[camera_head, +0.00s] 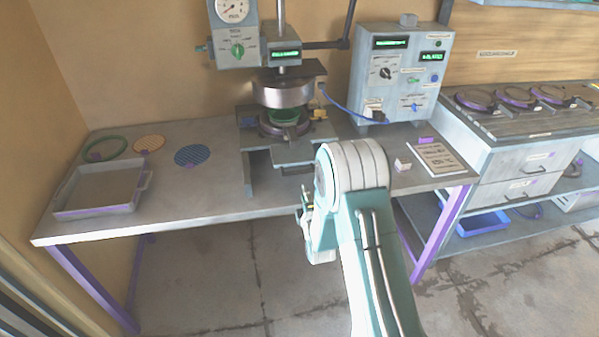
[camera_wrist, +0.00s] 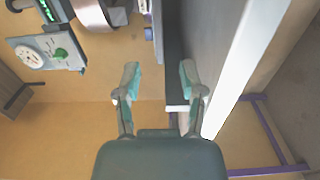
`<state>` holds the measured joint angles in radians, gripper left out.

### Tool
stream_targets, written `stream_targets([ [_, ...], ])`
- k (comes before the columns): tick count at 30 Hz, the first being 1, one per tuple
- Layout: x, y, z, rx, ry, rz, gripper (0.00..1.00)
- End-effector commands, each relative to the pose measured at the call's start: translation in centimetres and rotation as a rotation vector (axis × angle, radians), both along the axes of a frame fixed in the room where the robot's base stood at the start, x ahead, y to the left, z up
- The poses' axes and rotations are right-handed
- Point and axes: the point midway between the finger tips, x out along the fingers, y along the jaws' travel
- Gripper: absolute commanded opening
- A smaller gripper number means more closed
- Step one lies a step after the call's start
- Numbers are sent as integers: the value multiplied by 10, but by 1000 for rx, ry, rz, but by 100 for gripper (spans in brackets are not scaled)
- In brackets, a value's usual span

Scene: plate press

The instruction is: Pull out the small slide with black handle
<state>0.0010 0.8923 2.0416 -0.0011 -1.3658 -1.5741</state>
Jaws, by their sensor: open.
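The plate press (camera_head: 284,94) stands at the back middle of the table in the head view. A small grey slide (camera_head: 290,153) lies low at its front, with a dark handle (camera_head: 297,170) at its near end. My gripper (camera_head: 304,212) is beside my arm, just in front of the table's front edge and nearer than the handle; it is small and partly hidden there. In the wrist view my gripper (camera_wrist: 160,82) has its two fingers apart with nothing between them. The wrist picture is turned sideways, and the handle cannot be made out in it.
A grey control box (camera_head: 400,75) stands right of the press. A shallow tray (camera_head: 62,213) and several round discs lie at the left. A white card (camera_head: 440,160) and small block (camera_head: 402,165) lie at the right. The table's front edge (camera_head: 170,238) is close to my arm.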

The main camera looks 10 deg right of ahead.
Motion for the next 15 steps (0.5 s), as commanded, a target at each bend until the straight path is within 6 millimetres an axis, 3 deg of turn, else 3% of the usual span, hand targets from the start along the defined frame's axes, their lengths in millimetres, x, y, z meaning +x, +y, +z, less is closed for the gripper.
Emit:
stream_targets([
  [15, 84, 0, 0, 3, 0, 0, 51],
])
